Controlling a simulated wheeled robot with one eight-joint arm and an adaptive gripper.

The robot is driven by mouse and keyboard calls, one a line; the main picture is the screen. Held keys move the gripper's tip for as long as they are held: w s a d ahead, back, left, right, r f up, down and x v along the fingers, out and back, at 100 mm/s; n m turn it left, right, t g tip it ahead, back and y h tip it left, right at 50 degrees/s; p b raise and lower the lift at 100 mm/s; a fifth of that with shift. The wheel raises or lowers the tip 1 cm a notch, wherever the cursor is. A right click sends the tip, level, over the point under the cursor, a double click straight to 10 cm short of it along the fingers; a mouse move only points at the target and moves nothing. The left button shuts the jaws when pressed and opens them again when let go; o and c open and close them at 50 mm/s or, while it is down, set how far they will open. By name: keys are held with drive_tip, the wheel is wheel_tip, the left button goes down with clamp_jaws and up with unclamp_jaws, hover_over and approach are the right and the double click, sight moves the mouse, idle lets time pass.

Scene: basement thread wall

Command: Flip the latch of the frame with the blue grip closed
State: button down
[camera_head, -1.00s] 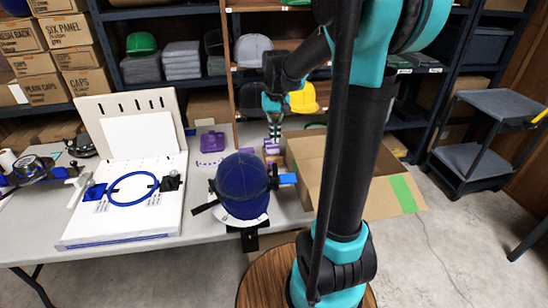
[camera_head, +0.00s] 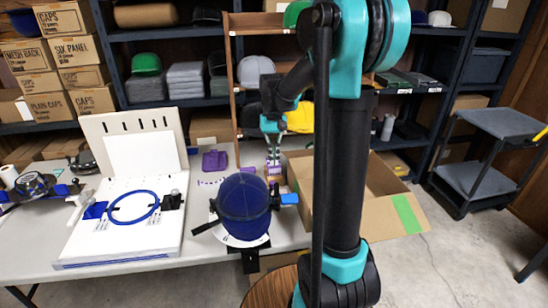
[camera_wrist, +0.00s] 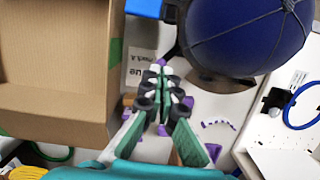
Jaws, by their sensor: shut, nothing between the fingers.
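A dark blue cap (camera_head: 243,205) sits on a stand at the table's front edge, with a black strap (camera_head: 206,228) sticking out at the left. A blue grip (camera_head: 289,198) projects from the right of its frame; a blue piece (camera_wrist: 145,8) shows at the top of the wrist view. The cap (camera_wrist: 245,32) fills the upper right there, with a dark curved band (camera_wrist: 215,82) along its edge. I cannot make out the latch's position. My gripper (camera_head: 273,165) is shut and empty behind the cap. Its fingertips (camera_wrist: 160,66) point toward the grip side, apparently apart from it.
An open cardboard box (camera_head: 405,212) stands right of the cap, close to my gripper. A white board with a blue hoop (camera_head: 134,207) lies at left. A purple object (camera_head: 214,160) rests behind the cap. Shelves with caps line the back; a grey cart (camera_head: 490,180) stands right.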

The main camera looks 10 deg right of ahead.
sight(277, 191)
drive_tip(key=s+f, duration=0.4)
drive_tip(key=shift+s+f, duration=0.35)
drive_tip(key=shift+s+a, duration=0.1)
idle(0.6)
drive_tip(key=shift+s+r+t, duration=0.1)
drive_tip(key=shift+r+t, duration=0.05)
drive_tip(key=shift+t, duration=0.25)
